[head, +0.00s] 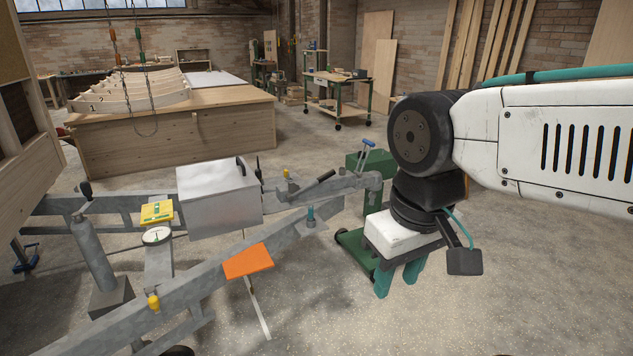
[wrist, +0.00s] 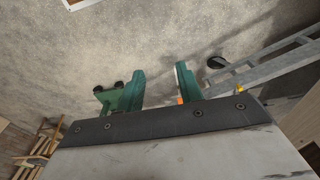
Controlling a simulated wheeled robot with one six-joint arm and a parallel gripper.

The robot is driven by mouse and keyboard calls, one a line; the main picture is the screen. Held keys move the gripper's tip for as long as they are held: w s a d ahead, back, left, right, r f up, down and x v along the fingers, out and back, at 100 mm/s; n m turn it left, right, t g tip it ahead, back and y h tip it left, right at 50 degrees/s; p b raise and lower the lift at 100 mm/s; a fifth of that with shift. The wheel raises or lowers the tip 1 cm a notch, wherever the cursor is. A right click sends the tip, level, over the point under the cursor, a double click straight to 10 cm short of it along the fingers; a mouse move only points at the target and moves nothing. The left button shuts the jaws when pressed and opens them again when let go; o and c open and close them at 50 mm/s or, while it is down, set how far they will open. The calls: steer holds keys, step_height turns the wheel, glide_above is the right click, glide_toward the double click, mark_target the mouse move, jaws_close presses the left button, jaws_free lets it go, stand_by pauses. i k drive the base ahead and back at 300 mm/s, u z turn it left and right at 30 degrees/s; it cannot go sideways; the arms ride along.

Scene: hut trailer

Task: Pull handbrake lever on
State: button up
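A lever with a black grip (head: 320,180), which looks like the handbrake lever, slants up to the right from the grey metal drawbar (head: 350,187), just behind the coupling head. It lies low, near the drawbar. My gripper (head: 397,284) points down to the right of the drawbar, in front of the coupling. Its two teal fingers are apart with nothing between them. In the wrist view the open fingers (wrist: 160,72) show against bare floor. Grey trailer rails (wrist: 265,70) show at the right there, but I cannot make out the lever.
A metal box (head: 218,198) sits on the trailer frame. An orange board (head: 248,261) on a thin leg stands at the near rail. A green wheeled stand (head: 357,247) is close behind my gripper. Floor at the right is clear.

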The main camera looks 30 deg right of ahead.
mark_target(290, 196)
steer(key=z, duration=0.3)
steer(key=i, duration=0.4)
steer(key=z, duration=0.6)
steer(key=i, duration=1.45)
steer(key=u, duration=1.05)
steer(key=i, duration=0.35)
steer(key=u, duration=0.3)
